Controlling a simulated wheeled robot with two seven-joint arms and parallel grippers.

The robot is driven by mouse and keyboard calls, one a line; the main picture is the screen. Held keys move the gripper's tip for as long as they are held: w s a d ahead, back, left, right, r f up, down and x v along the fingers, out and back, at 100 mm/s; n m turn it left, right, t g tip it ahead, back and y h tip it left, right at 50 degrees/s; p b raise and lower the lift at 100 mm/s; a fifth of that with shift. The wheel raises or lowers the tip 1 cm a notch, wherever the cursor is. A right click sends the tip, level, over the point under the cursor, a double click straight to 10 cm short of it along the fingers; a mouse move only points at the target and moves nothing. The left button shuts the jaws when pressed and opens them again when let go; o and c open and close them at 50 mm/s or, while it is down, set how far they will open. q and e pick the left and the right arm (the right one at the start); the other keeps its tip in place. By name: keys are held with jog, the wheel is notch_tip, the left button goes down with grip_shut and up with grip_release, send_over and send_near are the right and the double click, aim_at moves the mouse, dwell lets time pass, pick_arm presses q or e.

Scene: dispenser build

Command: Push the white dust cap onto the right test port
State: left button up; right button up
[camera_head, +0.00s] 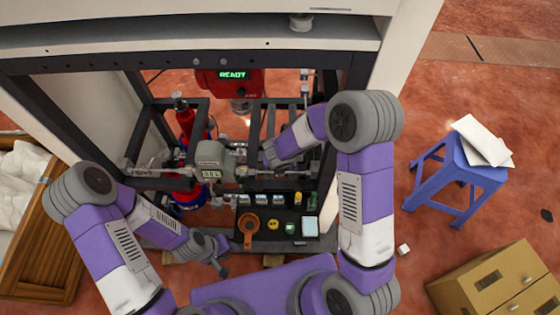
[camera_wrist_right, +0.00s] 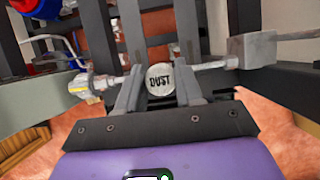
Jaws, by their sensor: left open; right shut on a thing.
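The white dust cap (camera_wrist_right: 160,79), a round disc marked DUST, sits between the two fingers of my right gripper (camera_wrist_right: 158,90) in the right wrist view. The gripper is shut on it. Behind the cap runs a horizontal metal pipe (camera_wrist_right: 207,66). The right test port cannot be made out behind the cap, and I cannot tell whether the cap touches it. In the head view my right gripper (camera_head: 270,155) reaches into the frame right of the grey meter, and the cap is hidden there. My left gripper (camera_head: 221,262) is open and empty, low and left of the tray.
A grey meter (camera_head: 214,160) sits on the pipework, beneath a red unit (camera_head: 252,82) showing READY. A black tray (camera_head: 258,212) of small parts stands in front. Dark frame bars surround the right gripper. A blue stool (camera_head: 455,178) stands right; a wooden crate (camera_head: 50,267) stands left.

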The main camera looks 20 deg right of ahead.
jog(key=shift+f+b, duration=0.4)
jog(key=shift+f, duration=0.1)
dwell(0.4)
jog(key=o, duration=1.4)
jog(key=shift+r, duration=0.15)
jog(key=shift+r+p, duration=2.8)
jog(key=shift+r, duration=0.1)
